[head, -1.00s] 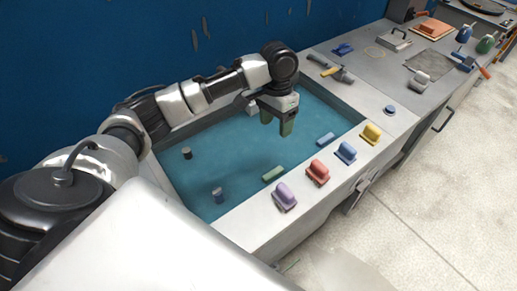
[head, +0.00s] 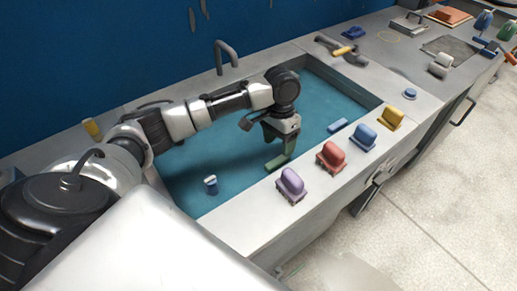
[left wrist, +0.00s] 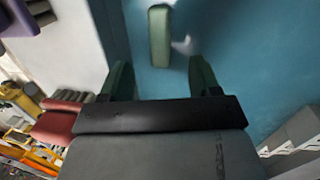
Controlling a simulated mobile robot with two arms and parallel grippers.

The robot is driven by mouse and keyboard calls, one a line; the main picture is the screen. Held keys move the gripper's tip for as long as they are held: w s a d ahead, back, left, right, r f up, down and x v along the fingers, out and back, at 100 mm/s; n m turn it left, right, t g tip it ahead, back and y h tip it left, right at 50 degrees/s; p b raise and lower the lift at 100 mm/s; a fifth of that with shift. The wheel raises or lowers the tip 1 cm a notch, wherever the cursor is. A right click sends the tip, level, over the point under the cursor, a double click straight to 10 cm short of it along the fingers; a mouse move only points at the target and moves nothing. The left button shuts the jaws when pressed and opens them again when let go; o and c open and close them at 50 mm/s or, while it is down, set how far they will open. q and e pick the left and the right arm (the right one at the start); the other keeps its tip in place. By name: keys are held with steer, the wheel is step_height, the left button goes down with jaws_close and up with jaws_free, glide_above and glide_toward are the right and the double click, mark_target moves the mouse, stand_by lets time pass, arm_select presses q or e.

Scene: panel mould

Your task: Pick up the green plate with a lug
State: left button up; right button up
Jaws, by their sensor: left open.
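The green plate (head: 275,163) lies on the blue floor of the sunken basin, close to its front wall. In the left wrist view the green plate (left wrist: 160,36) is a rounded green bar beyond the fingertips; I cannot make out its lug clearly. My left gripper (head: 280,142) is open and empty, pointing down just above the plate, with its green fingers partly overlapping it in the head view. In the left wrist view the left gripper (left wrist: 162,72) has its fingers apart, with the plate in line with the gap. My right gripper is not in view.
On the basin's front ledge stand purple (head: 291,185), red (head: 331,156), blue (head: 363,137) and yellow (head: 390,118) handled blocks. A flat blue piece (head: 338,125) and a small blue-white one (head: 210,184) lie in the basin. A faucet (head: 226,56) stands behind.

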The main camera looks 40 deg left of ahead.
mark_target(279, 158)
arm_select(q)
steer(key=f, duration=0.6)
steer(key=shift+s+d+f, duration=0.25)
steer(key=shift+d+f, duration=0.05)
steer(key=shift+d, duration=0.1)
steer(key=shift+c, duration=0.2)
steer(key=shift+r, duration=0.1)
jaws_close()
